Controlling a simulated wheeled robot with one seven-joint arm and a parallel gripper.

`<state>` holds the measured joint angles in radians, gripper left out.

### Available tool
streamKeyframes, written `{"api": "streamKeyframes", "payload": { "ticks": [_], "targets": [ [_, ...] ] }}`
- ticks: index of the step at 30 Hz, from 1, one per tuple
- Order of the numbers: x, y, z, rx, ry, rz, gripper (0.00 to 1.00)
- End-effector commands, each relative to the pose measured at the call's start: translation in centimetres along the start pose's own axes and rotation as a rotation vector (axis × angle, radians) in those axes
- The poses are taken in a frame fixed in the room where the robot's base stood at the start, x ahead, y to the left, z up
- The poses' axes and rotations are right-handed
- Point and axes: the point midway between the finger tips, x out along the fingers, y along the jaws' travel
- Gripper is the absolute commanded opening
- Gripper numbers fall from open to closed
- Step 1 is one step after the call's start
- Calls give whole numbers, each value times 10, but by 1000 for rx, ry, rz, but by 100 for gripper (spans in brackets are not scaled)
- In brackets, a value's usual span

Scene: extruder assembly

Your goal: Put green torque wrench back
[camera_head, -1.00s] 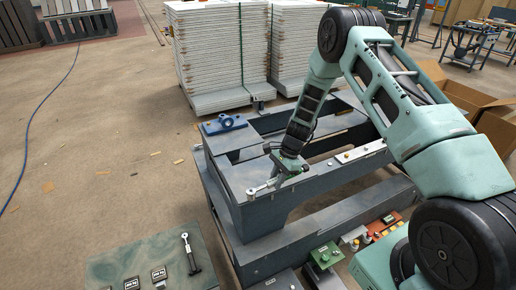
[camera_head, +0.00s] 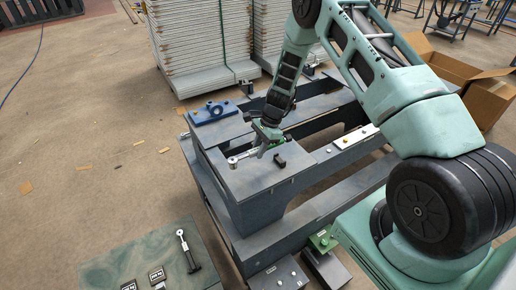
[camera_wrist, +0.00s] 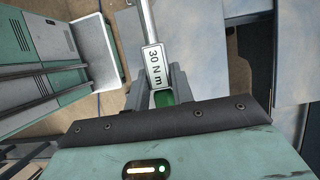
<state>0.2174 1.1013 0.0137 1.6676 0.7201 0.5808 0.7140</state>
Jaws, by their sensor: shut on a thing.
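The green torque wrench (camera_head: 243,157) is in my gripper (camera_head: 264,146), above the near end of the grey workbench (camera_head: 255,185). Its ring-shaped head points left. The wrist view shows its metal shaft, a white "30 N m" label (camera_wrist: 154,66) and a bit of green handle (camera_wrist: 164,98) between the fingers of my gripper (camera_wrist: 162,84). The rest of the handle is hidden. A second torque wrench with a black handle (camera_head: 189,253) lies on the greenish table (camera_head: 125,262) at the lower left.
Small label plates (camera_head: 157,276) lie on the greenish table. A blue part (camera_head: 213,112) sits at the workbench's far left corner. A small black piece (camera_head: 280,160) is on the bench beside my gripper. Stacked white panels (camera_head: 190,50) stand behind. The floor at left is mostly open.

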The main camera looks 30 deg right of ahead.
Motion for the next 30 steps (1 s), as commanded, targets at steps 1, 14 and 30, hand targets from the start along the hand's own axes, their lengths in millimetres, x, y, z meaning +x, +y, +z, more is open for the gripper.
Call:
{"api": "streamKeyframes", "payload": {
  "ticks": [1,14,30],
  "targets": [
    [-1,0,-2,0,-1,-2,0],
    [34,0,-17,-1,-2,-1,0],
    [63,-1,-29,-1,-1,-2,0]
  ]
}}
